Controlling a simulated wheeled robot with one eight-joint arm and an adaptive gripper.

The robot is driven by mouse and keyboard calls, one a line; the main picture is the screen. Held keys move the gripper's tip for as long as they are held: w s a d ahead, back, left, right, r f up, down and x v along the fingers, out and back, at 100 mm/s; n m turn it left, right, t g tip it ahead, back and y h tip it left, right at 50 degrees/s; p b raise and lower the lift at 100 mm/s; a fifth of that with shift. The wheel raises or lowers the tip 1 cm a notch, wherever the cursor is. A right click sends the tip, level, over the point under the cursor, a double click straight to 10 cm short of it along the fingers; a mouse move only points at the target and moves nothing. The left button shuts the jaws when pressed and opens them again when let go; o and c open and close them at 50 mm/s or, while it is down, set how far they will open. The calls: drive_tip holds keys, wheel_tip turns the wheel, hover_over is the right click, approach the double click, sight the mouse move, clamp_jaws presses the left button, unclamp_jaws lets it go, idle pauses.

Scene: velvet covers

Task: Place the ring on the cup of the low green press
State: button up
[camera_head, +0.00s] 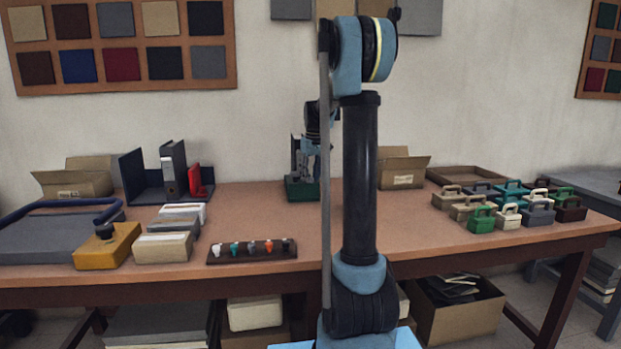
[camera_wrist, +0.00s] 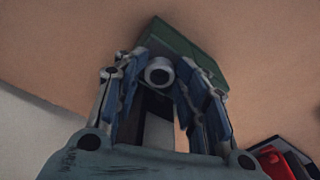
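The low green press (camera_head: 302,190) stands at the back middle of the table, partly hidden below my gripper. In the wrist view its green body (camera_wrist: 190,45) lies beyond the fingertips. My gripper (camera_head: 304,163) points down over the press. In the wrist view my gripper (camera_wrist: 160,66) has its two blue-padded fingers converging on either side of a small round pale grey piece (camera_wrist: 159,64) with a dark centre. I cannot tell whether this piece is the ring or the press's cup, or whether both fingers touch it. No separate ring can be made out.
A yellow press (camera_head: 105,247) and a grey board stand at the left. A dark rack (camera_head: 230,255) of coloured knobs lies at the front middle. Several handled blocks (camera_head: 510,207) stand at the right. A dark holder (camera_head: 150,190) with a red item is left of the press.

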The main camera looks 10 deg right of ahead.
sight(313, 184)
wheel_tip(313, 184, up, 13)
drive_tip(key=s, duration=0.1)
drive_tip(key=shift+s+d, duration=0.15)
drive_tip(key=shift+d, duration=0.1)
idle(0.3)
